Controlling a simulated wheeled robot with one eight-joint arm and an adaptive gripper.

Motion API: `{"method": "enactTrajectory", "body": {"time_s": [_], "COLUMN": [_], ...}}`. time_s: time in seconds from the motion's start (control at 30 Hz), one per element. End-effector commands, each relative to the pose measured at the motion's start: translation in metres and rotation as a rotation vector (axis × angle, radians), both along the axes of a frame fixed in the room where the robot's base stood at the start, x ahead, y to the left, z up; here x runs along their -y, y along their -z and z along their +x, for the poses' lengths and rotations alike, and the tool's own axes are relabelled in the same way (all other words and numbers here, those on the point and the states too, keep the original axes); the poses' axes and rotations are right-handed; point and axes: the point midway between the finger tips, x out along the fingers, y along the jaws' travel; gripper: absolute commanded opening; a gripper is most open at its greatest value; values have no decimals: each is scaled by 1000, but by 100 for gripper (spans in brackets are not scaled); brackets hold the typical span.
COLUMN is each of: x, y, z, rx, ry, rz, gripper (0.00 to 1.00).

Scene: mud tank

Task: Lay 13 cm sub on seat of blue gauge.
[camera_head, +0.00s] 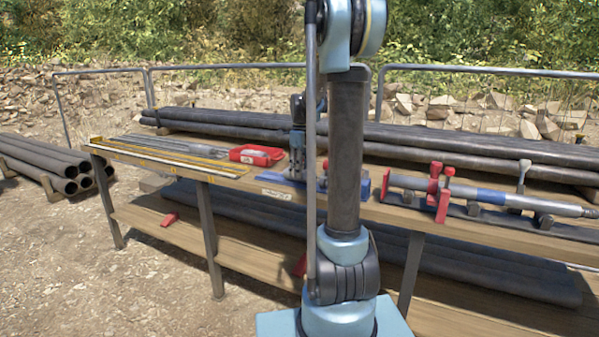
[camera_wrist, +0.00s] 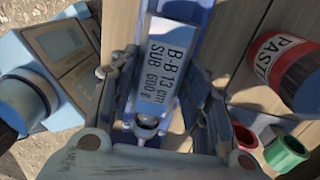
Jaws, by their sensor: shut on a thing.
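The 13 cm sub (camera_wrist: 157,60) is in the wrist view, with a white label reading B-B 13 cm SUB 600 g. My gripper (camera_wrist: 160,88) is shut on it, one finger on each side of the label. A rounded metal end shows below the label. Blue surfaces border the label; I cannot tell how much of this is the sub and how much the gauge. In the head view, my gripper (camera_head: 297,150) points down over the bench, close above a blue base (camera_head: 283,179), probably of the blue gauge. My arm hides part of this area, and whether the sub touches a seat is unclear.
A red-clamped tool (camera_head: 490,196) and dark pipes (camera_head: 450,142) are right and behind.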

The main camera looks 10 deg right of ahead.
Motion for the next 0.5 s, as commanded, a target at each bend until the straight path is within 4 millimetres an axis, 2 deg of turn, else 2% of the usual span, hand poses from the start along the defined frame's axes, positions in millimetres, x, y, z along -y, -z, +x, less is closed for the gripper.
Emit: {"method": "enactTrajectory", "body": {"time_s": [0.5], "x": [0], "y": [7], "z": [0], "rx": [0], "ry": [-1], "rz": [0], "gripper": [0]}}
